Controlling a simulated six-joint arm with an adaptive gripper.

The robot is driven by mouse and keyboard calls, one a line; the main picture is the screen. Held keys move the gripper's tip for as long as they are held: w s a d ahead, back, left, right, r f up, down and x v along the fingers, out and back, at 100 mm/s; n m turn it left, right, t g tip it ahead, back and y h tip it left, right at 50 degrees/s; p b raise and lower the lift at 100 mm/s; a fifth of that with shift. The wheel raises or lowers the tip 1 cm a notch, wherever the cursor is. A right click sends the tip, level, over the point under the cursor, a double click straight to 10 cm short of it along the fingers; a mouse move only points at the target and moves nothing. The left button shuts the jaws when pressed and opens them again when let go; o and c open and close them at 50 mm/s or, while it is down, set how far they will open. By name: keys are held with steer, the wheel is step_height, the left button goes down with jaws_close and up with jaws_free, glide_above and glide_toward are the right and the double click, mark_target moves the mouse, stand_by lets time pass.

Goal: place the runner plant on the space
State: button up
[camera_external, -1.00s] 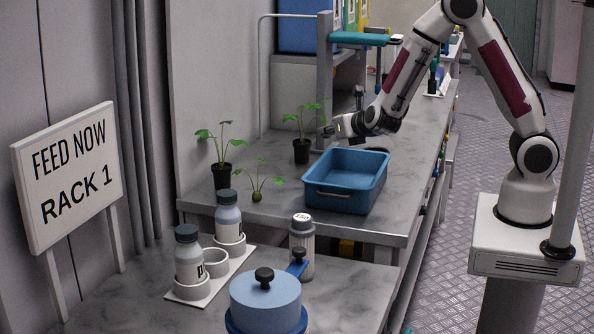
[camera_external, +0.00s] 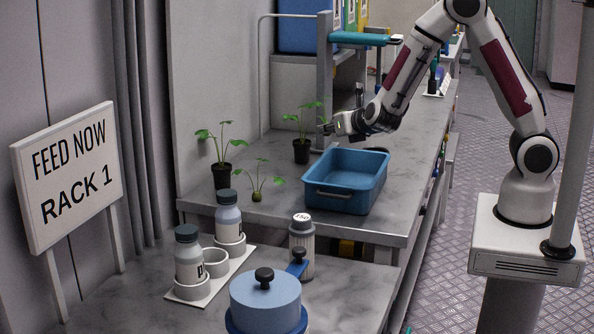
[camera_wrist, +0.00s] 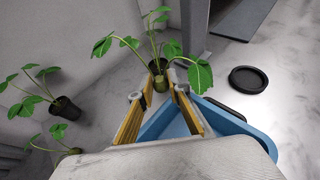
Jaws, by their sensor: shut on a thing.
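My gripper (camera_wrist: 158,92) is shut on the small olive-green base of a leafy runner plant (camera_wrist: 160,84). In the wrist view, green leaves spread around and beyond the fingertips, overlapping a dark-potted plant behind, so which leaves belong to which is hard to tell. In the external view my gripper (camera_external: 330,128) is beyond the blue tray, just right of that potted plant (camera_external: 301,152); the held plant is mostly hidden there. A round black dish (camera_wrist: 248,80) lies empty on the bench, right of my gripper in the wrist view.
A blue tray (camera_external: 345,198) stands close below my gripper. Another potted plant (camera_external: 222,176) and a small plant with a green base (camera_external: 257,196) stand to the left. A grey shelf post (camera_external: 325,85) rises behind. Bottles (camera_external: 189,260) stand in front.

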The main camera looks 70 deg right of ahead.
step_height(320, 180, up, 5)
steer(key=w+a, duration=0.1)
steer(key=a, duration=1.1)
steer(key=s+a+n+y, duration=0.1)
steer(key=s+a, duration=0.2)
steer(key=a, duration=0.7)
steer(key=s+a, duration=0.3)
steer(key=a, duration=0.7)
steer(key=s+a+n+t+y, duration=0.1)
steer(key=s+a, duration=1.4)
steer(key=s, duration=0.2)
step_height(320, 180, down, 13)
steer(key=shift+w, duration=0.15)
steer(key=shift+a+f, duration=0.1)
steer(key=shift+f, duration=3)
